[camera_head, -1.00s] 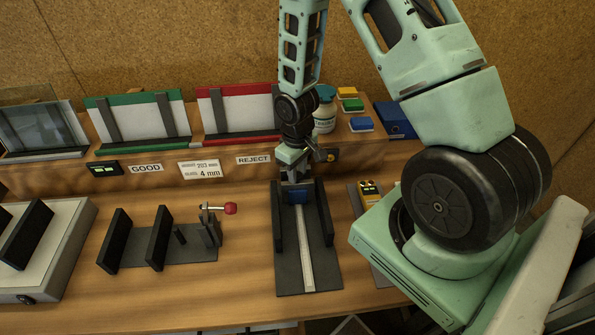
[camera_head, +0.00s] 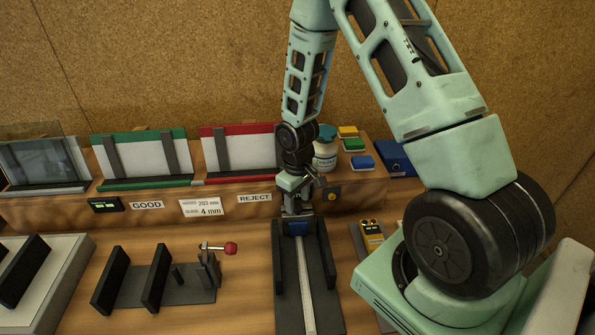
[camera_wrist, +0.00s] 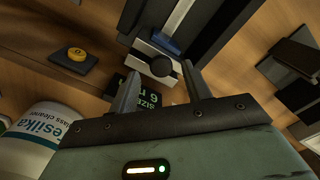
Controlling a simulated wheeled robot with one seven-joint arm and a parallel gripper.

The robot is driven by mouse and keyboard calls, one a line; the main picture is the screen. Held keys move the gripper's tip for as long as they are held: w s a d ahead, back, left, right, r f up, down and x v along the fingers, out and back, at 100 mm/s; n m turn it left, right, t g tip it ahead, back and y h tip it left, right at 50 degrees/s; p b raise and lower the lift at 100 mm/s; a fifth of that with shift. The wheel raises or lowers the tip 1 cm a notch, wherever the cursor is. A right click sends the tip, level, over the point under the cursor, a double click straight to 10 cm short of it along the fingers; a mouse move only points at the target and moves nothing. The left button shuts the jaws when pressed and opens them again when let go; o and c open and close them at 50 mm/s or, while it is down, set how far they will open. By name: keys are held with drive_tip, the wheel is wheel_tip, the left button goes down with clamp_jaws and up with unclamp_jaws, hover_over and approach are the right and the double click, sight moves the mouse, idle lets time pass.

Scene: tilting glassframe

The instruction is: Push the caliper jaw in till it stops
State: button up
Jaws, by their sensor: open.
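The caliper (camera_head: 307,285) lies on the bench as a dark base with side rails and a pale scale strip. Its blue jaw (camera_head: 298,229) is near the far end of the strip. My gripper (camera_head: 297,209) is just behind the jaw, pointing down. In the wrist view, the blue jaw (camera_wrist: 165,41) adjoins a silver block (camera_wrist: 148,65) with a dark round knob (camera_wrist: 162,67). My gripper's two fingers (camera_wrist: 161,72) are apart, one on either side of the knob. I cannot tell whether they touch it.
A small clamp fixture with a red knob (camera_head: 230,248) stands left of the caliper. A yellow meter (camera_head: 371,231) lies on its right. A cleaner bottle (camera_head: 326,152), colored blocks and glass racks stand on the raised shelf behind.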

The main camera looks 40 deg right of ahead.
wheel_tip(320, 180, up, 16)
drive_tip(key=b, duration=0.2)
idle(0.6)
drive_tip(key=s+a+f+n+b, duration=0.15)
drive_tip(key=s+a, duration=0.25)
drive_tip(key=a, duration=0.4)
drive_tip(key=s+a+n+b, duration=0.1)
drive_tip(key=s+a+b, duration=0.25)
drive_tip(key=a, duration=0.45)
drive_tip(key=s+a+n+b, duration=0.1)
drive_tip(key=s+a, duration=0.3)
drive_tip(key=s, duration=0.3)
drive_tip(key=s+a+f+n+b, duration=0.1)
drive_tip(key=s+a+n, duration=0.1)
drive_tip(key=s+a, duration=0.2)
drive_tip(key=s, duration=0.2)
drive_tip(key=shift+s+a+f+y, duration=0.2)
drive_tip(key=shift+s+a+y, duration=0.1)
drive_tip(key=shift+s+a, duration=0.1)
